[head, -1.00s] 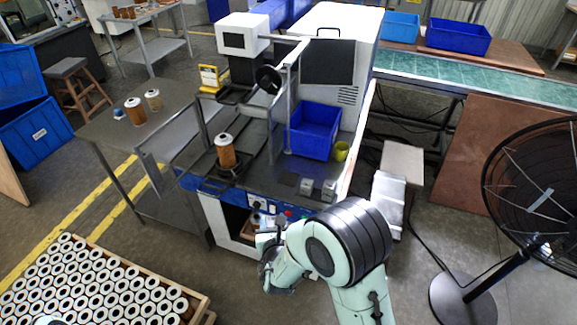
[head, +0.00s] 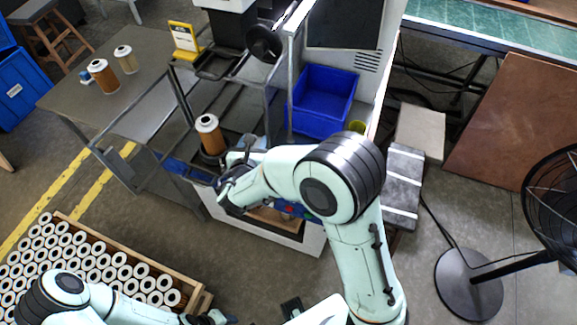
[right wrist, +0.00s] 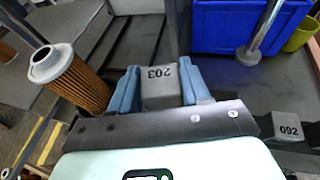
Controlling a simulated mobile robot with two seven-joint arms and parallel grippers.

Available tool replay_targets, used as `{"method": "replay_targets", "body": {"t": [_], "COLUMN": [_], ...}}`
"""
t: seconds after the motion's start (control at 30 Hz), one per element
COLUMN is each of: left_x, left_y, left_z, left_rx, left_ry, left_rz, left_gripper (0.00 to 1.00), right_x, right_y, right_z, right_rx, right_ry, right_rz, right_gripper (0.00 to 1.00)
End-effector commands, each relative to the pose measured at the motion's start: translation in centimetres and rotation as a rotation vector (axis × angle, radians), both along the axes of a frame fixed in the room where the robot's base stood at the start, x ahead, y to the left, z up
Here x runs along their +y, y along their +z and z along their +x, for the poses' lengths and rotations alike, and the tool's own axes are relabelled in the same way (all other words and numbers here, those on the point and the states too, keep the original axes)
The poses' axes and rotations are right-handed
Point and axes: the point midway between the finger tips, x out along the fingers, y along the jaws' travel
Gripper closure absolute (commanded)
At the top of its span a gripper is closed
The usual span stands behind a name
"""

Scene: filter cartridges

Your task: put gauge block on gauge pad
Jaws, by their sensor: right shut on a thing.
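My right gripper (right wrist: 160,72) is shut on a small grey gauge block (right wrist: 160,95) with a dark number on its face, held between the two blue fingers in the right wrist view. In the head view my right gripper (head: 240,160) is over the front of the workbench, close to the upright orange filter cartridge (head: 209,136). I cannot pick out the gauge pad for certain; my right arm covers that part of the bench in the head view. My left gripper (head: 212,318) is at the bottom edge of the head view, and its fingers are unclear.
A second numbered grey block (right wrist: 289,127) is at the right of the wrist view. A blue bin (head: 322,100) and a yellow cup (head: 357,127) stand at the bench's right. Metal rails surround the cartridge. A crate of white-ended cartridges (head: 201,303) is at lower left.

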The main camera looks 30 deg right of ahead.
Motion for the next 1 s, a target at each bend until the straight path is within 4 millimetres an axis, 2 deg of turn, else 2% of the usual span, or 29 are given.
{"method": "replay_targets", "body": {"t": [0.03,0.13,0.2,0.4,0.53,0.67,1.0], "left_x": [0.0,0.0,0.0,0.0,0.0,0.0,0.0], "left_y": [-1.9,-3.9,-5.2,-7.4,-7.7,-7.7,-7.7], "left_z": [-1.2,-2.3,-2.9,-3.7,-3.8,-3.8,-3.8], "left_rx": [0.015,0.027,0.034,0.043,0.044,0.043,0.043], "left_ry": [0.000,0.001,0.001,0.001,0.001,0.000,0.001], "left_rz": [0.000,0.001,0.001,0.001,0.000,0.001,0.000], "left_gripper": [0.57,0.57,0.57,0.57,0.57,0.57,0.57], "right_x": [0.8,2.0,3.3,6.8,7.5,5.6,-3.1], "right_y": [-0.7,-0.8,-1.3,-2.3,-2.3,-2.2,-2.2], "right_z": [-0.4,-1.7,-3.3,-7.7,-8.9,-8.6,-5.8], "right_rx": [-0.003,0.003,0.005,0.006,0.004,0.003,0.003], "right_ry": [-0.066,-0.240,-0.368,-0.613,-0.671,-0.685,-0.684], "right_rz": [0.006,0.003,-0.001,-0.004,-0.004,-0.003,-0.005], "right_gripper": [1.00,1.00,1.00,1.00,1.00,1.00,1.00]}}
